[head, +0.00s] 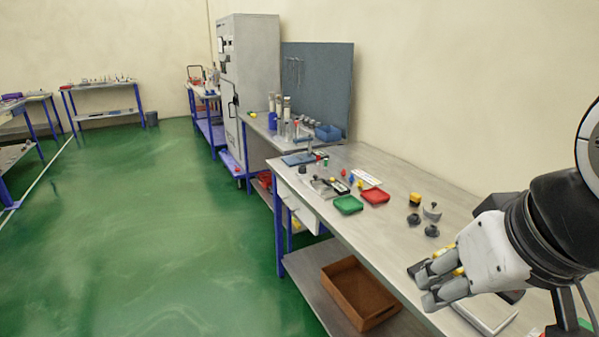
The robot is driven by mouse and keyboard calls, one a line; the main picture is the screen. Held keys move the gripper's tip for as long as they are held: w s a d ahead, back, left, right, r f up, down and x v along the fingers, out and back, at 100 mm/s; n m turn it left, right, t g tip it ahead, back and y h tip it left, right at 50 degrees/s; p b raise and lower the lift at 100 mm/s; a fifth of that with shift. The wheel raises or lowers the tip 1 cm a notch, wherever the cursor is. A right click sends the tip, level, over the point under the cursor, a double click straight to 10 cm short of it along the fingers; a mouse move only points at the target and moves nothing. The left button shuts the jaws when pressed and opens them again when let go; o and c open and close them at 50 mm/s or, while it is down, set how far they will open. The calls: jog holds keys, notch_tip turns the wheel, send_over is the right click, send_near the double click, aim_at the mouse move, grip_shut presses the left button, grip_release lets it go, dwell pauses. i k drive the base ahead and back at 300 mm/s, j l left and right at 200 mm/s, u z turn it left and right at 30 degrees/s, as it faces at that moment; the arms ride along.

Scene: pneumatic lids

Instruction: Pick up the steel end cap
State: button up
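A small silver-grey part (432,212), which may be the steel end cap, stands on the long workbench (390,241). It is too small for me to be sure what it is. My gripper (428,287) is over the front edge of the bench at the right, apart from this part and nearer to me. Its fingers point left. I cannot tell how far apart they are or whether anything is between them. A yellow and dark thing (446,257) shows just behind the fingers, partly hidden by them.
Near the grey part are a yellow-topped piece (415,200) and dark round pieces (414,219) (432,231). A green tray (348,205) and a red tray (375,197) lie farther left. A brown crate (358,294) sits on the lower shelf. Open green floor lies left.

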aim_at(302, 170)
jog(key=i+j+u, duration=0.1)
jog(key=i+j+z, duration=0.1)
jog(key=i+j, duration=0.65)
jog(key=i+j+z, duration=0.15)
jog(key=i+j, duration=0.2)
jog(key=i, duration=0.15)
jog(key=i+j, duration=0.35)
jog(key=i+j+z, duration=0.15)
jog(key=i+j, duration=0.6)
jog(key=j, duration=0.25)
jog(key=i+j+z, duration=0.15)
jog(key=i+j, duration=0.2)
jog(key=i+j+z, duration=0.1)
jog(key=i+j, duration=0.25)
jog(key=j, duration=0.25)
